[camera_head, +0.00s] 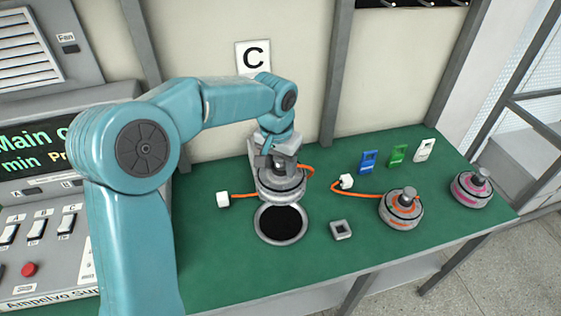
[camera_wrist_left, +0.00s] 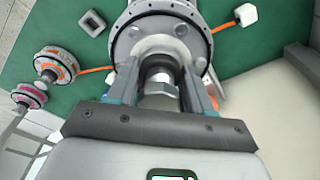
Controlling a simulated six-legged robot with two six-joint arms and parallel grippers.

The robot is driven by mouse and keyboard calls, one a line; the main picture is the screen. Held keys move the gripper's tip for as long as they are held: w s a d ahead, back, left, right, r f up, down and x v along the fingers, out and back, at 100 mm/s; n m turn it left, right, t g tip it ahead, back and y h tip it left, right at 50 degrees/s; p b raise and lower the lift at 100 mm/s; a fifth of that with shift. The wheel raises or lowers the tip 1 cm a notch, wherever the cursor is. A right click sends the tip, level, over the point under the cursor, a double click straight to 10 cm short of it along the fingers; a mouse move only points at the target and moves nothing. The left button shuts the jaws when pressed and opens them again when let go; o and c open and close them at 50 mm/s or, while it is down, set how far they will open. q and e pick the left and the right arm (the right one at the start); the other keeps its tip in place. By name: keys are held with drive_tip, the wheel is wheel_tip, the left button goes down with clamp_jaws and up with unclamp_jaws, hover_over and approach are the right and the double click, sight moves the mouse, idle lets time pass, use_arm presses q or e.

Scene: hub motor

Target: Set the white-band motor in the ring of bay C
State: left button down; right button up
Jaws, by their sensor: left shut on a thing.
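My left gripper (camera_head: 281,162) is shut on the upright stub of a grey disc motor with a pale band (camera_head: 283,187). The wrist view shows both fingers (camera_wrist_left: 160,88) around the stub and the motor's wide bolted face (camera_wrist_left: 125,42) beyond them. An orange cable runs from the motor's left to a white plug (camera_head: 223,199), which also shows in the wrist view (camera_wrist_left: 246,14). The grey ring (camera_head: 262,236) with a dark opening lies just in front of the motor, below the C sign (camera_head: 253,57). The motor overlaps its far rim in the head view; I cannot tell the height between them.
An orange-band motor (camera_head: 402,211) with a cabled white plug (camera_head: 347,181) and a pink-band motor (camera_head: 472,190) stand to the right. A small grey square frame (camera_head: 341,230) lies beside the ring. Blue (camera_head: 368,161), green (camera_head: 397,155) and white (camera_head: 424,149) pieces stand behind. A control panel (camera_head: 35,235) is left.

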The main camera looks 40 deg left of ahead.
use_arm(q)
wheel_tip(320, 180, down, 13)
drive_tip(key=b, duration=0.9)
drive_tip(key=shift+b, duration=0.35)
drive_tip(key=shift+f+b, duration=0.6)
drive_tip(key=shift+f, duration=0.15)
drive_tip(key=shift+f+b, duration=0.35)
drive_tip(key=shift+f, duration=0.15)
drive_tip(key=shift+f+b, duration=0.55)
drive_tip(key=shift+f, duration=0.1)
